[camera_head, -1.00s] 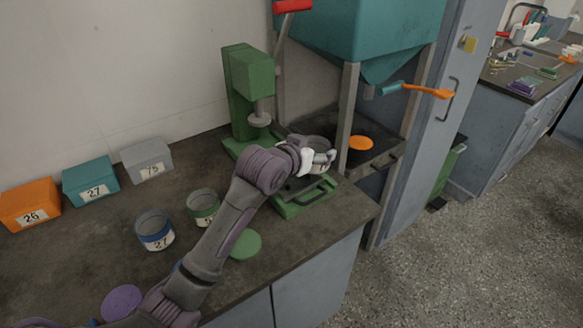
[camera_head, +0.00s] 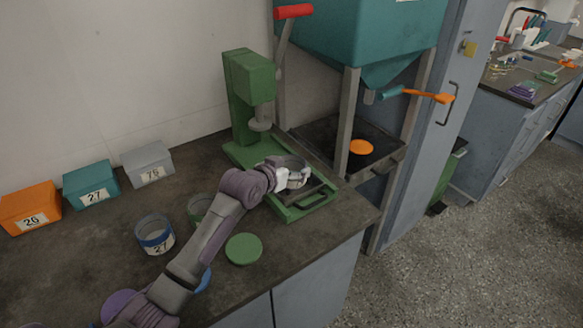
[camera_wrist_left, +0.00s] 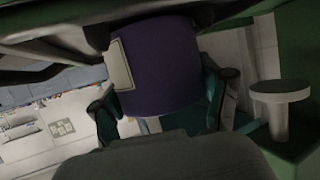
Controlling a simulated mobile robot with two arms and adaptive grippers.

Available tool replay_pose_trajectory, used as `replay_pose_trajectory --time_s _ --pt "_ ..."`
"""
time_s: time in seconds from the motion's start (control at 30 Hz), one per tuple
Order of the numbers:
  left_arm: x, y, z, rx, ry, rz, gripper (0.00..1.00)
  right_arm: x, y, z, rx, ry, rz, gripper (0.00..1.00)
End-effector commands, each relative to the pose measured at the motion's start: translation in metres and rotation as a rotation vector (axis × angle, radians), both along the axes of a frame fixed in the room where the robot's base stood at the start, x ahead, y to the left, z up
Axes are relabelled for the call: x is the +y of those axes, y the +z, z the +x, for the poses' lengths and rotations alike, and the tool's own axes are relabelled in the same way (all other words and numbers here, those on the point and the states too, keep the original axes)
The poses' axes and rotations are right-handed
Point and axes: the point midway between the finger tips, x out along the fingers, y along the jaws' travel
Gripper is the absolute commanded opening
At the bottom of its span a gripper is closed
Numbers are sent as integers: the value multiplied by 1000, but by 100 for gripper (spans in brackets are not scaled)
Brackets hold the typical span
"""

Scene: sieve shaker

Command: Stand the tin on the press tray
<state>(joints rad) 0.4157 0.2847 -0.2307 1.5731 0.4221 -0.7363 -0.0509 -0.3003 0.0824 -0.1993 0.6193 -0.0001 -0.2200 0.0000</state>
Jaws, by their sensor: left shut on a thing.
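My left gripper (camera_head: 293,178) is shut on a tin (camera_head: 287,161), whose grey open rim shows just behind the fingers. In the left wrist view the tin (camera_wrist_left: 165,70) has a purple band and a pale label, with the fingers (camera_wrist_left: 160,105) on either side. The tin is over the green press tray (camera_head: 310,207). My gripper hides its base, so I cannot tell whether it touches the tray. The green press (camera_head: 250,85) stands behind, its pale ram (camera_head: 260,122) up and left of the tin. The ram (camera_wrist_left: 281,95) also shows in the wrist view. My right gripper is not in view.
A blue-banded tin (camera_head: 155,233) and a green-banded tin (camera_head: 199,207) stand left of my arm. A green lid (camera_head: 244,249) lies near the front edge. Orange (camera_head: 29,206), teal (camera_head: 91,184) and grey (camera_head: 147,163) boxes line the wall. A hopper leg (camera_head: 347,125) stands to the right.

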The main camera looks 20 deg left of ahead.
Motion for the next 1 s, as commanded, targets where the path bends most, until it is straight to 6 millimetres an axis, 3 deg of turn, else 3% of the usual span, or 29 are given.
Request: replay_pose_trajectory --time_s 0.13,0.17,0.3,0.7,0.87,1.0 --pt "0 -2 0 0 0 0 41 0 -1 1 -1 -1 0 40" --pt "0 -3 0 1 0 0 78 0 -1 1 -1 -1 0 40" --pt "0 -2 0 1 0 0 100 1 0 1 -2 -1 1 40" --pt "0 1 -1 0 0 0 100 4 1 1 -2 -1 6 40" --pt "6 8 -20 -1 0 2 100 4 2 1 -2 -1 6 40" --pt "13 20 -46 0 0 3 100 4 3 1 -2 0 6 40"
